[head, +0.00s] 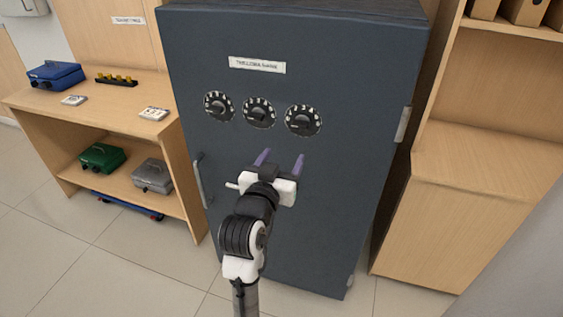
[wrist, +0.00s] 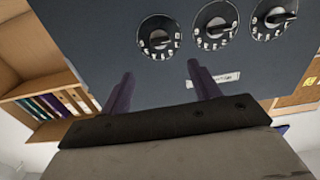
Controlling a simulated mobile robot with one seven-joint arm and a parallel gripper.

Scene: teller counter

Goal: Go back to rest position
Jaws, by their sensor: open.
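My gripper (head: 281,160) is open and empty in front of the dark grey safe (head: 345,190), below its row of three black dials. In the head view these are the left dial (head: 218,105), the middle dial (head: 259,112) and the right dial (head: 303,120). The two purple fingers stand apart with nothing between them. In the wrist view the fingers (wrist: 158,85) point at the safe front, and the dials show along the top of the picture, apart from the fingers. The safe door is shut, with a handle (head: 201,181) at its left edge.
A wooden shelf unit (head: 130,122) stands at the left with a blue box (head: 55,74), a green box (head: 102,157) and a grey box (head: 153,175). A wooden cabinet (head: 440,225) stands close at the right. Tiled floor (head: 150,270) is clear at the front left.

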